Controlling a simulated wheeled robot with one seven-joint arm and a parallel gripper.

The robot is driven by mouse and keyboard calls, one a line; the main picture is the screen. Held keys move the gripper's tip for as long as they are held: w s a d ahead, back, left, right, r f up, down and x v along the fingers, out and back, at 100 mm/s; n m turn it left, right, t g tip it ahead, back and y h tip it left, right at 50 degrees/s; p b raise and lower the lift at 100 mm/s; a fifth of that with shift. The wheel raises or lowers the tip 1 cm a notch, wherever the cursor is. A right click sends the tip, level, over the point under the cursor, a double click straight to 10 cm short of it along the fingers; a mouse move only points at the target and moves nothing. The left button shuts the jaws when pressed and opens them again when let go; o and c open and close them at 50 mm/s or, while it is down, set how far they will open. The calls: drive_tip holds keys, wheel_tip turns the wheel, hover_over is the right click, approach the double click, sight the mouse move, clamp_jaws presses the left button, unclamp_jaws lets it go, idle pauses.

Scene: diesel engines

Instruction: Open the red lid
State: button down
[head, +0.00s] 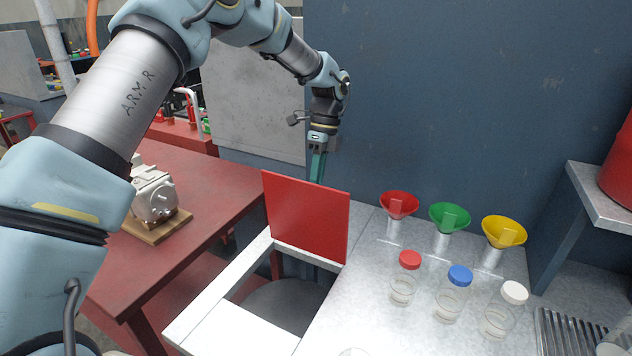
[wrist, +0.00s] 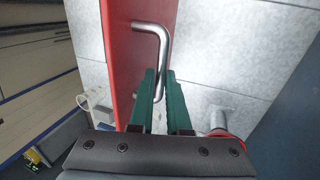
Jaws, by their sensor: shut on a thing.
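The red lid (head: 306,218) stands raised, close to upright, at the far side of a square opening in the pale worktop. In the wrist view the lid (wrist: 121,50) shows at a steep angle with a bent metal handle (wrist: 152,27) on its face. My gripper (head: 318,166) is behind the lid's top edge in the head view, where the lid hides the fingertips and the handle. In the wrist view the green fingers of my gripper (wrist: 161,80) are closed on the handle, one on each side of it.
A dark round container (head: 285,303) shows inside the opening. Right of it stand red (head: 399,203), green (head: 450,216) and yellow (head: 504,231) funnels and jars with red, blue and white caps. A red table (head: 200,180) with a metal part is at left. A dark wall is behind.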

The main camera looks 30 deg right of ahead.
drive_tip(key=c, duration=1.2)
unclamp_jaws()
drive_tip(key=shift+f, duration=0.3)
drive_tip(key=o, duration=0.3)
drive_tip(key=shift+r, duration=0.15)
drive_tip(key=shift+r, duration=0.1)
drive_tip(key=b+v, duration=0.3)
drive_tip(key=v, duration=0.7)
drive_tip(key=shift+d+r, duration=0.1)
drive_tip(key=shift+r, duration=0.2)
